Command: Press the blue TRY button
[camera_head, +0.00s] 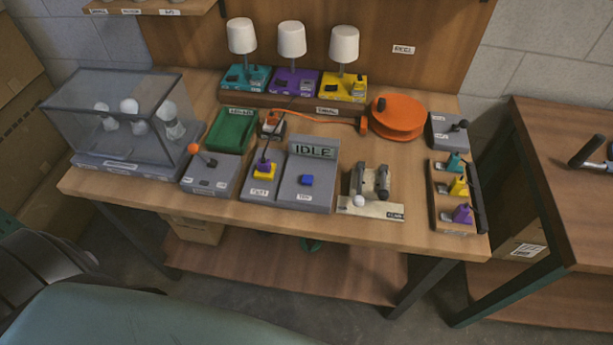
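The blue button (306,180) stands up from the top of a grey box (322,172) near the middle of the workbench. A small label, seemingly TRY, is on the box's front below it. The box's upright display (314,149) reads IDLE. Left of the button, a yellow and purple piece (264,170) sits on the joined grey section. Nothing covers the button. Neither of my grippers can be made out in this view.
A clear case (77,118) with white bulbs stands left. Three lamps (292,41) line the back. An orange reel (398,117), a clamp-like fixture (372,183) and a rack of coloured pieces (458,187) are right. A dark handle-like object (588,152) lies on the right table.

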